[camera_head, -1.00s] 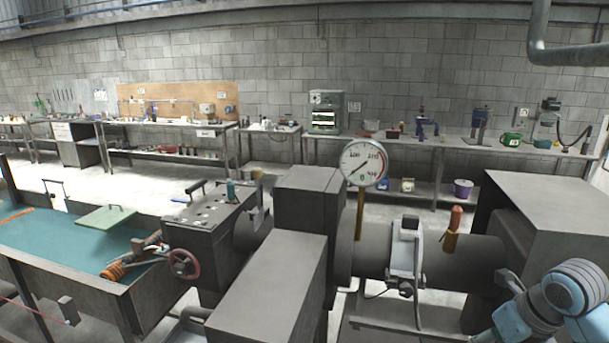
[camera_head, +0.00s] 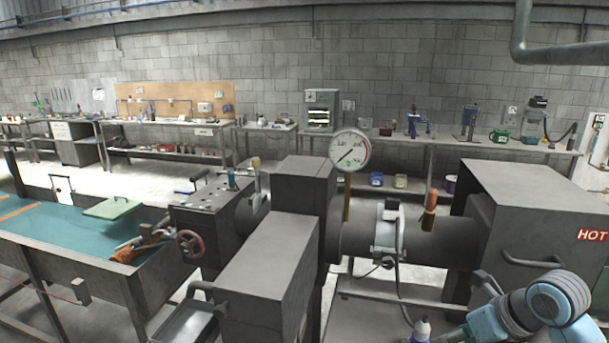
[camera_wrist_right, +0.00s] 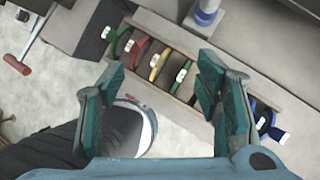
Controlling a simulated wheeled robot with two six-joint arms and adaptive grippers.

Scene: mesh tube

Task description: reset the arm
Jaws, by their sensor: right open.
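My right arm (camera_head: 550,300), with light blue and grey joints, comes in at the bottom right of the head view. Its gripper is out of that frame. In the right wrist view my right gripper (camera_wrist_right: 160,85) has its two green fingers wide apart, with nothing held between them. A white-rimmed round object (camera_wrist_right: 140,122) shows below and behind the fingers, partly hidden by the gripper. My left arm and gripper are not in view.
A wooden rack (camera_wrist_right: 190,95) with several coloured rings lies beyond the fingers. A red T-handle (camera_wrist_right: 17,63) is at left. The head view shows a grey machine with a dial gauge (camera_head: 350,149), a HOT-labelled box (camera_head: 530,200) and a teal-topped table (camera_head: 60,245).

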